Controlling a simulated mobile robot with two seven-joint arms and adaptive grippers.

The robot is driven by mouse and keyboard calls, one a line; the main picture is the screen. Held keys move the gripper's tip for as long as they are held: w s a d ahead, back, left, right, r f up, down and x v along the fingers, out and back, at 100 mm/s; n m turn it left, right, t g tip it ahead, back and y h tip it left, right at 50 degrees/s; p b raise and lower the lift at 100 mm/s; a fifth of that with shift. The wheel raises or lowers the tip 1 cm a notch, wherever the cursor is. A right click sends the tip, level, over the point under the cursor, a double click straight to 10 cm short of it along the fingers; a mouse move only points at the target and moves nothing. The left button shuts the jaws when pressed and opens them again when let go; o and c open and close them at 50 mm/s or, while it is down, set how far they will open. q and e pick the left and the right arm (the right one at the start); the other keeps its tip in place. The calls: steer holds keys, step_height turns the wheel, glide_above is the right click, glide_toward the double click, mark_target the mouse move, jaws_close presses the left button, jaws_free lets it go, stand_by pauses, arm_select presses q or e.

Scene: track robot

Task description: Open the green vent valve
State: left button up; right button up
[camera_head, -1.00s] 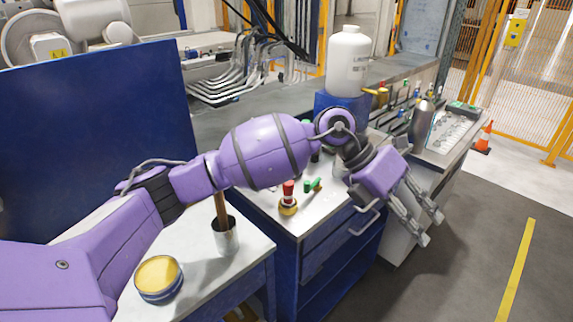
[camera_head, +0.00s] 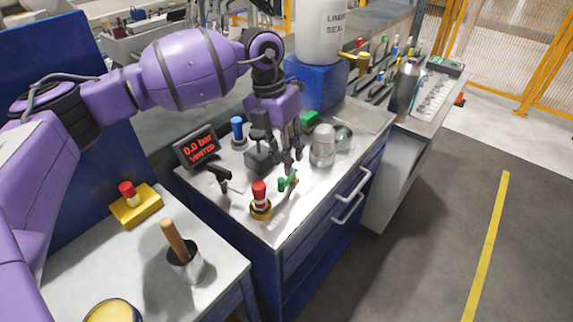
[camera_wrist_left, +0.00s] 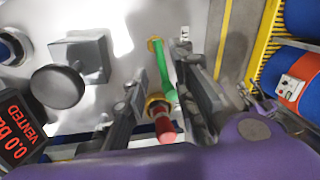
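The green vent valve (camera_head: 288,182) is a small green lever on the blue cabinet's light top, near its front edge. In the left wrist view the green lever (camera_wrist_left: 163,70) runs lengthwise, with a brass fitting at its far end. My left gripper (camera_head: 291,166) points down just above and behind the valve. In the left wrist view its two fingers (camera_wrist_left: 166,104) are spread, one on each side of the lever, with gaps visible. Whether a fingertip touches the valve is hard to tell. My right gripper is not in view.
A red-topped knob (camera_head: 260,200) on a yellow base stands close left of the valve. A display (camera_head: 197,147) reads "0.0 bar VENTED". A black handle (camera_head: 221,180), blue knob (camera_head: 238,132) and metal cylinder (camera_head: 322,146) also stand on the top. Floor at right is clear.

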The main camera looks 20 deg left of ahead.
arm_select(q)
steer(key=shift+d+f, duration=0.2)
steer(key=shift+f, duration=0.85)
steer(key=shift+d+f, duration=0.2)
steer(key=shift+f, duration=0.85)
steer(key=shift+w, duration=0.1)
jaws_close()
